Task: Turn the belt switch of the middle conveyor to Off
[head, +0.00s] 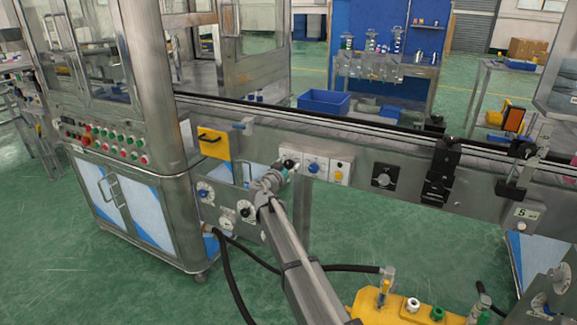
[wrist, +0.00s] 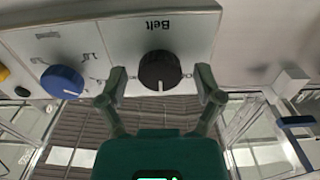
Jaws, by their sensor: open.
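The belt switch (wrist: 160,70) is a round black knob on a pale plate lettered "Belt", which appears upside down in the wrist view. Its white mark points to the bottom of that picture. My gripper (wrist: 162,80) is open, with one finger on each side of the knob; gaps show between the fingers and the knob. In the head view my gripper (head: 280,170) is at the switch panel on the front of the middle conveyor (head: 370,140). It partly covers the black knob there.
A blue knob (wrist: 62,81) sits beside the belt switch, with a yellow button (wrist: 4,73) beyond it. In the head view a yellow box (head: 213,143) is left of the panel and a dark dial (head: 384,177) is right. A steel cabinet machine (head: 130,150) stands left.

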